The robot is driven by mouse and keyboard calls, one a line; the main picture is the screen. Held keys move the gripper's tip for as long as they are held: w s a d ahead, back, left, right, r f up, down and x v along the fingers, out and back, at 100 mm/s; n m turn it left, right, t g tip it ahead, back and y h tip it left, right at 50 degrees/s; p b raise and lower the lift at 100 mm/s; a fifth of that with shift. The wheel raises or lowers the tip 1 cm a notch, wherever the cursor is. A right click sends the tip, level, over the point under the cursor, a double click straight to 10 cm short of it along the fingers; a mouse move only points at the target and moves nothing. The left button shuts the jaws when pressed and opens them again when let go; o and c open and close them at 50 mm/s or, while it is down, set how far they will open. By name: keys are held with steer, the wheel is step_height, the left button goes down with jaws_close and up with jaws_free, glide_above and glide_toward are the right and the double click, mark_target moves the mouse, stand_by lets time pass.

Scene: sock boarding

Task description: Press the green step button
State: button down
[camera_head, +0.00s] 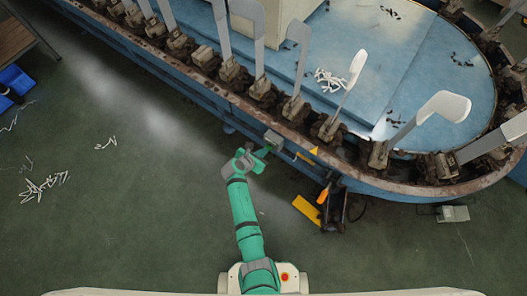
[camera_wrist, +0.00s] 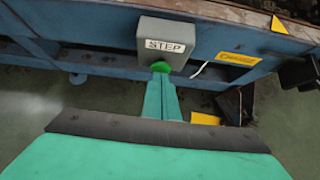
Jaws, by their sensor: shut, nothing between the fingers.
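The grey box (camera_wrist: 170,33) labelled STEP is fixed to the side of the blue machine. The green step button (camera_wrist: 160,67) shows at the lower edge of this box in the wrist view. My gripper (camera_wrist: 162,82) is shut and empty, with its green fingers pointing at the button. The fingertips are right by the button and overlap its lower edge in the picture; I cannot tell whether they touch it. In the head view the box (camera_head: 273,138) is beside my gripper (camera_head: 264,151), and I cannot make out the button there.
The blue machine (camera_head: 215,103) carries a row of upright boards along its rusty rim. A yellow label (camera_wrist: 238,59) is right of the box. A yellow piece (camera_head: 306,209) and a grey floor box (camera_head: 453,214) are to the right.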

mark_target(271, 146)
steer(key=shift+w+d, duration=0.2)
steer(key=shift+w+d+r, duration=0.1)
steer(key=shift+w+d, duration=0.55)
steer(key=shift+w, duration=0.25)
steer(key=shift+w+d, duration=0.1)
steer(key=shift+d, duration=0.15)
steer(key=s+a+r, duration=0.6)
steer(key=s+a, duration=0.2)
steer(key=s, duration=0.1)
steer(key=shift+s+r, duration=0.3)
steer(key=shift+s, duration=0.05)
steer(key=shift+d, duration=0.15)
steer(key=shift+w, duration=0.1)
stand_by(0.9)
